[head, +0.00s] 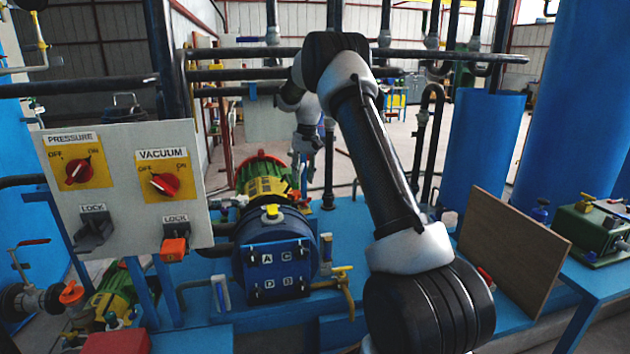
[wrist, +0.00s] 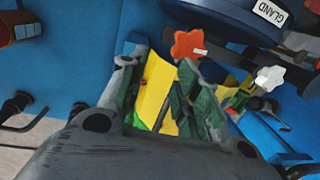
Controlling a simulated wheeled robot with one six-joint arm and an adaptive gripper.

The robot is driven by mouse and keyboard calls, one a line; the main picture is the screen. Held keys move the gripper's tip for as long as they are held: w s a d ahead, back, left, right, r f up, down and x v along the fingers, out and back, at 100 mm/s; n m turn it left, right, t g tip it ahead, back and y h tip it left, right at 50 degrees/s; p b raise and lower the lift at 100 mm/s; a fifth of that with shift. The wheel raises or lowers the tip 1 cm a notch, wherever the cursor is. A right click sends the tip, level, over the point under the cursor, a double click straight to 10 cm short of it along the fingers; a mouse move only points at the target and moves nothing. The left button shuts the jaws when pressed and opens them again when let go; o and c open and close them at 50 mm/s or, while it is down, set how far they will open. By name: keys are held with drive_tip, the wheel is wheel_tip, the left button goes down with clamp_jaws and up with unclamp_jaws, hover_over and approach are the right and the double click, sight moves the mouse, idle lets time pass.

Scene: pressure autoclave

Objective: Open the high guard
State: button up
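My gripper (head: 303,165) hangs fingers-down behind the blue drum (head: 272,228) with the A, C, D, B plate, right of a yellow-green machine (head: 262,180). In the wrist view my gripper (wrist: 158,68) has its two fingers apart. A flat yellow piece (wrist: 155,88) shows between them; I cannot tell whether the fingers touch it. No part is labelled as the high guard, and I cannot tell for sure which piece it is.
An orange knob (wrist: 187,45), a white knob (wrist: 268,78) and a blue cylinder marked GLAND (wrist: 250,14) lie close to the fingers. A panel with PRESSURE and VACUUM switches (head: 125,190) stands at left. Dark pipes (head: 450,56) cross above. A brown board (head: 512,252) leans at right.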

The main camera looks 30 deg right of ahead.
drive_tip(key=s+a+r, duration=0.2)
drive_tip(key=s+r, duration=0.1)
drive_tip(key=s, duration=0.8)
drive_tip(key=shift+s+n+g+h, duration=0.3)
drive_tip(key=shift+s, duration=0.1)
